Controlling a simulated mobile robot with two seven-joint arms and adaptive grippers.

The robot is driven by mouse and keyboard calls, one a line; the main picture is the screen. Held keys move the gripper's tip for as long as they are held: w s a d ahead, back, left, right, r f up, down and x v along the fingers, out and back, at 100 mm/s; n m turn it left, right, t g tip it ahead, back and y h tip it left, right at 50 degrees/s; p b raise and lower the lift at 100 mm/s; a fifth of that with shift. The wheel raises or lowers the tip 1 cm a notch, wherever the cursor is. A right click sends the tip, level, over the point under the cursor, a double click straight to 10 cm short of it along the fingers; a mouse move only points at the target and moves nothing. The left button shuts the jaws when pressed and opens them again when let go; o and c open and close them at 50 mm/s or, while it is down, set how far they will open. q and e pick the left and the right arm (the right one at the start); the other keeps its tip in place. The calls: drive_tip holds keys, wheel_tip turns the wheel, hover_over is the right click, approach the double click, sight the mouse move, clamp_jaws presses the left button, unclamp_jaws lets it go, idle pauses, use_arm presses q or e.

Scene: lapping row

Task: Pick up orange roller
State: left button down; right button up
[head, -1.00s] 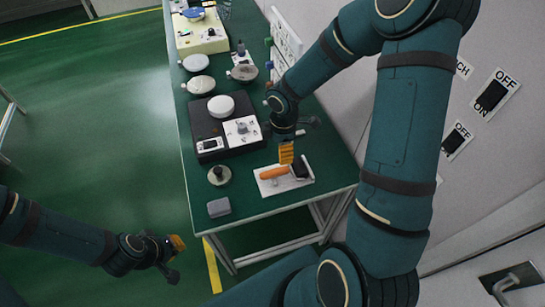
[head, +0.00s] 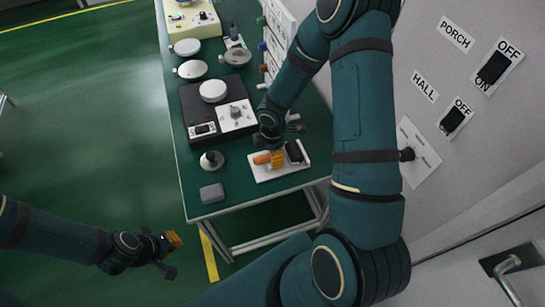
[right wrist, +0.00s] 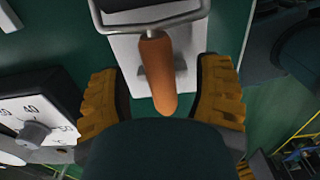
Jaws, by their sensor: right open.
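The roller has an orange handle (head: 262,159) and a dark roller head (head: 294,152). It lies on a white tray (head: 264,176) near the front end of the green bench. In the right wrist view the orange handle (right wrist: 157,75) lies between the two spread yellow fingers (right wrist: 160,95), with gaps on both sides, and joins a metal frame at the top. My left gripper (head: 172,250) hangs over the floor, away from the bench; its jaw opening is unclear.
A black machine (head: 190,100) with a white dial panel stands behind the tray. A round knobbed weight (head: 211,161) and a grey block (head: 212,192) lie left of the tray. A wall with switches (head: 455,118) rises at right.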

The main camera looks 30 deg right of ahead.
drive_tip(key=shift+f, duration=0.9)
drive_tip(key=shift+r, duration=0.1)
clamp_jaws()
